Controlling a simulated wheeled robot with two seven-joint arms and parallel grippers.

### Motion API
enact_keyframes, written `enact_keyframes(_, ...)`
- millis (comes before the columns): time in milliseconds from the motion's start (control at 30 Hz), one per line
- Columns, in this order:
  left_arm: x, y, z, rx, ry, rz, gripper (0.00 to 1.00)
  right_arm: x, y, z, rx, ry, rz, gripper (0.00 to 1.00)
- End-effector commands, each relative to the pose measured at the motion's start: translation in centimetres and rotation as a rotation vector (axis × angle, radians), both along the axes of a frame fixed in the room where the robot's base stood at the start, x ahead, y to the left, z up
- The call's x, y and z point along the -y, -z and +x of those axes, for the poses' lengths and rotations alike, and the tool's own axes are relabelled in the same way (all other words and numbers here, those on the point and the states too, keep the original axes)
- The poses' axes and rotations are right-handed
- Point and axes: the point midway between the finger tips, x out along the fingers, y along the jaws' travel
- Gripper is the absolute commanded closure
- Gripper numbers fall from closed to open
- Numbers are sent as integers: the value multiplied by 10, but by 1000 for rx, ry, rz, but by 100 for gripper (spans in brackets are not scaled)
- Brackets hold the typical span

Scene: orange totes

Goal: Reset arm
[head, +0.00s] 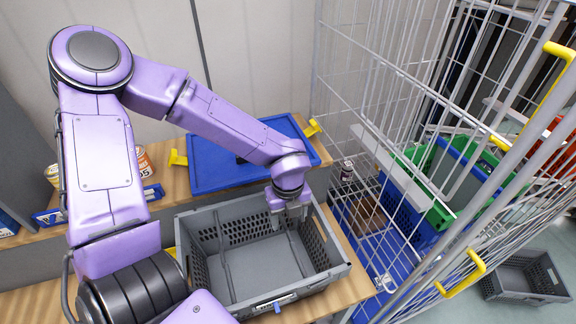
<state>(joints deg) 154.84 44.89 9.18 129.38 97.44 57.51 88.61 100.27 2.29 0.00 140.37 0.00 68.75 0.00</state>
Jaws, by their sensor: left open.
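My left arm comes in from the left, and its gripper (290,212) hangs over the right part of a grey crate (325,277). The gripper points down with its fingers apart, and I see nothing between them. The fingertips overlap the crate's inside in the picture; I cannot tell how deep they reach. The visible floor of the crate is bare. My right gripper does not show.
A blue board (215,173) with yellow handles lies behind the crate on the wooden table (345,290). Small cups (145,163) stand at the left. A wire cage cart (395,75) holding a green crate (437,212) stands close at the right. Another grey crate (515,285) lies on the floor.

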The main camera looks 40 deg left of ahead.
Motion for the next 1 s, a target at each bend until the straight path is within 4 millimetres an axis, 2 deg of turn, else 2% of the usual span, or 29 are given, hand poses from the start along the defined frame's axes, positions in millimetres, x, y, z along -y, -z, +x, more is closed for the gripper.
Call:
enact_keyframes(33,0,-8,0,1,0,-1,36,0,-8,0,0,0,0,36)
enact_keyframes(167,0,-19,0,-1,-1,-1,36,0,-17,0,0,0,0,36)
enact_keyframes(733,0,-59,0,2,-1,0,36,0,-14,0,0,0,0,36)
enact_keyframes(1000,0,-63,0,-1,0,0,36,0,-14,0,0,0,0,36)
